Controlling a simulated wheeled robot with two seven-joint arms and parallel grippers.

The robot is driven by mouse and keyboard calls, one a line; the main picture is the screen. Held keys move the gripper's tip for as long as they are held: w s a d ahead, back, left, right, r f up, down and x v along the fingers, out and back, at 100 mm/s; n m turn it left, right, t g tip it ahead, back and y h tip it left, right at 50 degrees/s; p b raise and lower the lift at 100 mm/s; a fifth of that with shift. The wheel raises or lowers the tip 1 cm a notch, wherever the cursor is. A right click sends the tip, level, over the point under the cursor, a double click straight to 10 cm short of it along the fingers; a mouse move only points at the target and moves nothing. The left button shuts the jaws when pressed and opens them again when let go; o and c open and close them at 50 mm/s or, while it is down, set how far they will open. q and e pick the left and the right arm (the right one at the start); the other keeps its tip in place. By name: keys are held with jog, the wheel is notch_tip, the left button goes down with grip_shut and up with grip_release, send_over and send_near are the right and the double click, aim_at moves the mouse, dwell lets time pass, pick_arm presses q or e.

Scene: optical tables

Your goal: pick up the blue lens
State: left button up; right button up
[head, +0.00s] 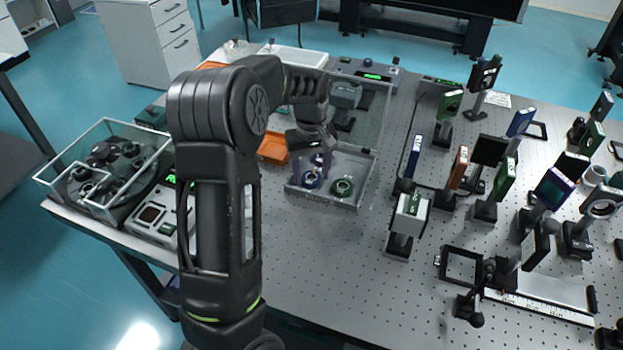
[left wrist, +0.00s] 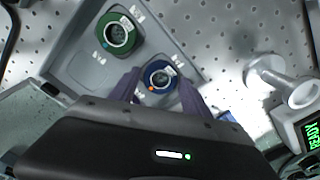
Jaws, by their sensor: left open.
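The blue lens (head: 311,180) is a round blue-rimmed mount in the left part of a shallow grey tray (head: 324,201) in the head view. My left gripper (head: 310,166) is open, just over the blue lens. Its two purple-grey fingers show in the left wrist view (left wrist: 157,88), one on each side of the lens. I cannot tell whether they touch it. My right gripper is not in view.
A green lens (head: 342,187) sits beside the blue one in the tray, and it also shows in the left wrist view (left wrist: 117,34). An orange bin (head: 272,149) stands left of the tray. Several optic mounts crowd the right of the table. The table in front of the tray is clear.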

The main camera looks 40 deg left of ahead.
aim_at(311, 176)
pick_arm(q)
jog(key=c, duration=1.1)
notch_tip(311, 176, up, 10)
jog(key=shift+r+b, duration=0.1)
jog(key=shift+b, duration=0.35)
dwell(0.3)
